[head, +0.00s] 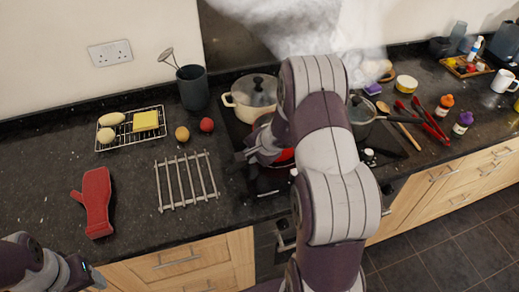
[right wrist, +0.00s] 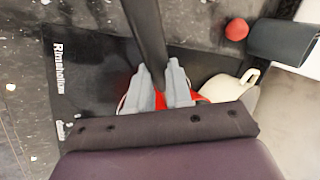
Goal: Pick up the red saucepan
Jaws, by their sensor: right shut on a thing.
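The red saucepan (head: 284,155) is at the hob, mostly hidden behind my right arm in the head view; only a strip of its red side shows. In the right wrist view, red parts of the saucepan (right wrist: 194,99) show beside the fingers. My right gripper (right wrist: 158,72) is shut on its long dark handle (right wrist: 146,30), which runs up between the two grey fingers. I cannot tell whether the pan touches the hob. Part of my left arm shows at the lower left of the head view; its fingers are not clear.
A cream lidded pot (head: 242,104) stands behind, and a dark lidded pan (head: 362,118) stands right. A metal trivet (head: 185,181), a red oven mitt (head: 96,203), a rack with food (head: 118,138) and a utensil pot (head: 192,88) are left. Steam rises behind the arm.

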